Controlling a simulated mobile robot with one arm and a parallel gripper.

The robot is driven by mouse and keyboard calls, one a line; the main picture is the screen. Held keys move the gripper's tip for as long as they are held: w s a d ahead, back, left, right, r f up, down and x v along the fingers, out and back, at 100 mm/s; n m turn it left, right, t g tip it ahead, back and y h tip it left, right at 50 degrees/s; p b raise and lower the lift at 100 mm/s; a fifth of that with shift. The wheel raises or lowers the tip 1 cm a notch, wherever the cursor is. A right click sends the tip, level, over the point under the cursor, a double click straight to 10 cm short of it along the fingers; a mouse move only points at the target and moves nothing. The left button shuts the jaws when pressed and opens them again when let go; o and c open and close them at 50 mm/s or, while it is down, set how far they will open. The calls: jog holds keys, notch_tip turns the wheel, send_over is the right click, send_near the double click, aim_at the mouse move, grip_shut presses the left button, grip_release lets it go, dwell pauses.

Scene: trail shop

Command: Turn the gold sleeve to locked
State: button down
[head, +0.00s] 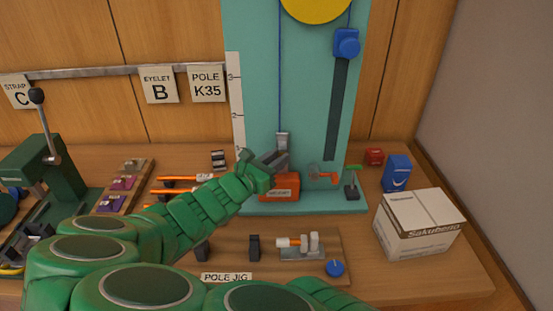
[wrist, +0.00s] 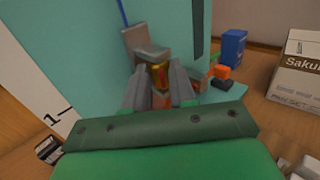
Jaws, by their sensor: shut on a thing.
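The gold sleeve (wrist: 159,76) shows in the wrist view between the two grey fingers of my gripper (wrist: 160,92), with a red mark on its face. My gripper is shut on it. In the head view my gripper (head: 272,163) is at the foot of the teal board, just above an orange labelled block (head: 279,188); the sleeve is hidden there by the fingers. A grey metal piece (wrist: 149,45) sits just above the sleeve, below a blue cord. I cannot tell which way the sleeve is turned.
The teal board (head: 300,90) stands behind my gripper. To the right are an orange-handled part (head: 322,177), a green-topped lever (head: 352,183), a blue box (head: 396,173) and a white carton (head: 420,225). The pole jig (head: 310,262) lies in front. A green press (head: 45,165) stands left.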

jog(key=shift+a+h, duration=0.1)
jog(key=shift+h, duration=0.2)
jog(key=shift+w+a+m+g+h, duration=0.1)
jog(key=shift+w+m+g+h, duration=0.15)
jog(key=shift+m+g+h, duration=0.9)
jog(key=shift+w+a+m+g+h, duration=0.15)
jog(key=shift+m+g+h, duration=0.35)
jog(key=shift+m+g, duration=1.25)
jog(key=shift+w+a+m+g+h, duration=0.1)
jog(key=shift+w+m+g+h, duration=0.2)
jog(key=shift+m+g+h, duration=1.2)
jog(key=shift+n+g+y, duration=0.5)
jog(key=shift+g+y, duration=0.05)
jog(key=shift+g, duration=0.35)
jog(key=c, duration=0.9)
grip_release()
jog(key=shift+r+n+t, duration=0.1)
jog(key=shift+n+t, duration=0.2)
jog(key=shift+t, duration=0.2)
